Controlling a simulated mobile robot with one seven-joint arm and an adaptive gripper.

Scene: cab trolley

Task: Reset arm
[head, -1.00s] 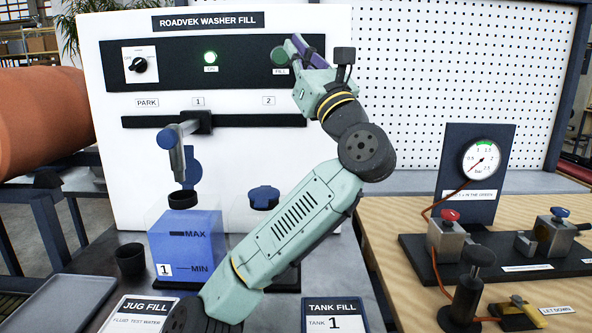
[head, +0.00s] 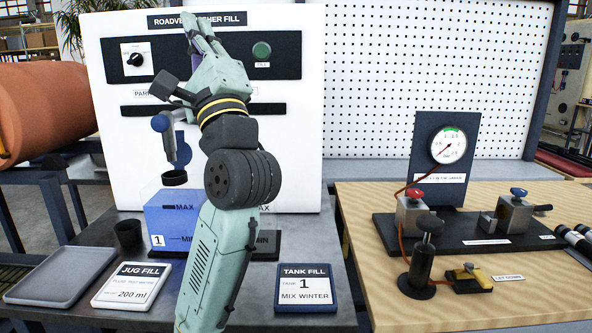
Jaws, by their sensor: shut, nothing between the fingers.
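My gripper (head: 203,32) is raised in front of the upper part of the white washer fill panel (head: 305,170). Its fingers are shut with nothing between them and point up over the panel's title. My forearm rises from the bottom of the head view and hides the panel's middle and part of the tank area. The blue tank (head: 168,218) marked 1 stands below the spout (head: 163,130), left of my arm. The green fill button (head: 262,50) is right of my gripper, and the selector knob (head: 135,59) is left of it.
A grey tray (head: 60,275), a black cup (head: 128,234), a Jug Fill card (head: 130,286) and a Tank Fill card (head: 306,288) lie on the dark bench. At right, a wooden table (head: 400,312) holds a pressure gauge (head: 448,146) and valve blocks.

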